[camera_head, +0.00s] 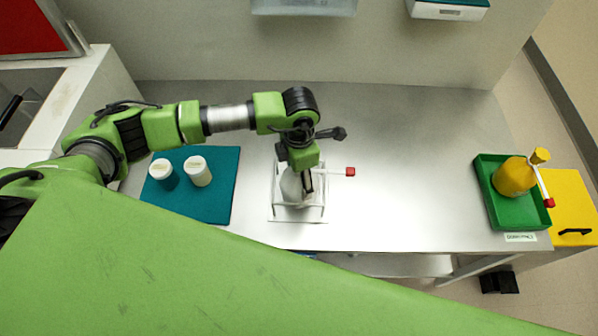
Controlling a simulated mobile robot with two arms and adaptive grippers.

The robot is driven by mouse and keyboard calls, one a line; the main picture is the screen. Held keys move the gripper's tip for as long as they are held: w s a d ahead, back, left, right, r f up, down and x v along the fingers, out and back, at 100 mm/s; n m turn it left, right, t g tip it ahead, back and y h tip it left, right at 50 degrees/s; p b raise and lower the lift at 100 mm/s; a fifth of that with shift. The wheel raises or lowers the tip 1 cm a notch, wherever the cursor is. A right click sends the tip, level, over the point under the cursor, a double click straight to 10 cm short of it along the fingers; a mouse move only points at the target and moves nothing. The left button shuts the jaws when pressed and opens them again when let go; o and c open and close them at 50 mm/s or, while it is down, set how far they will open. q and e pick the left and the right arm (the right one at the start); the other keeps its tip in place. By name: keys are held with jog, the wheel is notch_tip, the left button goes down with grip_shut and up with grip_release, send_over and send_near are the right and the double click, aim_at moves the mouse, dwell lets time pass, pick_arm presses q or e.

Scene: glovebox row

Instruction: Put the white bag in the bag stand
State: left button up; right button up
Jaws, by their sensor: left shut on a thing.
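The white bag (290,187) is at the middle of the bench, at the clear bag stand (300,215). It is partly hidden by my left gripper (308,183), which points down from above and is shut on it. A white tube with a red end sticks out to the right beside the gripper. The bag appears to be within the outline of the stand, but I cannot tell whether it rests on the base or is held above it. My right gripper is not in view.
Two white-lidded jars (199,171) stand on a teal mat (222,205) to the left. A green tray (484,172) at the right holds a yellow container (514,178) and a red-ended tube. The bench (415,170) between the stand and the tray is clear.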

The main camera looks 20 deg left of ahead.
pick_arm(q)
jog(key=shift+f, duration=0.1)
jog(key=o, duration=1.4)
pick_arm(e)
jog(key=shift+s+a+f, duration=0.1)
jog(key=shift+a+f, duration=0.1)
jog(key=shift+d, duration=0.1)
